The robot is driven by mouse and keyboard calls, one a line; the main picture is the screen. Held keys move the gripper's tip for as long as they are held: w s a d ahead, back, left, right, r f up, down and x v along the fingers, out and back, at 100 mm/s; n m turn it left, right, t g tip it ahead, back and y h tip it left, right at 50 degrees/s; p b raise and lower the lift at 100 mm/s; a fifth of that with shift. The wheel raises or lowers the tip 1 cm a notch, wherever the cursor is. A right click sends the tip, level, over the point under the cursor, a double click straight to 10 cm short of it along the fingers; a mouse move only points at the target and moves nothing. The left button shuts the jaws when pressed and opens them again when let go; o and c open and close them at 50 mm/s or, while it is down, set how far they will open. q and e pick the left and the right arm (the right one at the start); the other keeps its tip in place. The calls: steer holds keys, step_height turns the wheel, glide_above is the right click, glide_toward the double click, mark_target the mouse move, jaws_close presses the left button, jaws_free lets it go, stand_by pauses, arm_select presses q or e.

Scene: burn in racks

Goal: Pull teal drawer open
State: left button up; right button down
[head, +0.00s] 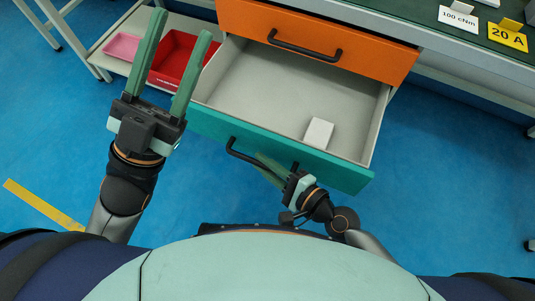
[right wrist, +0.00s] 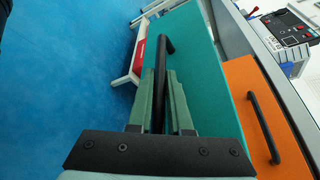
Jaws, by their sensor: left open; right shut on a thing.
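The teal drawer (head: 335,170) stands pulled out below the orange drawer in the head view, its grey inside showing. A small white box (head: 318,132) lies in it towards the right front. The teal front also shows in the right wrist view (right wrist: 200,75). My right gripper (head: 270,168) is at the drawer's black handle (head: 238,153), with its fingers shut on the handle. In the right wrist view the handle (right wrist: 162,60) runs between the two green fingers (right wrist: 163,90). My left gripper (head: 176,55) is open and empty, raised left of the drawer.
The orange drawer (head: 365,52) with its black handle is shut above the teal one. A red bin (head: 178,57) and a pink tray (head: 122,46) sit on a low shelf at the left. Cards stand on the dark bench top (head: 430,30). Blue floor is clear at the right.

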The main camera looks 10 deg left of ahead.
steer(key=c, duration=1.1)
jaws_free()
arm_select(q)
steer(key=shift+d+f+n+b, duration=0.2)
steer(key=shift+f+n+b, duration=0.2)
steer(key=shift+f+b, duration=1.45)
arm_select(e)
steer(key=shift+v, duration=6.3)
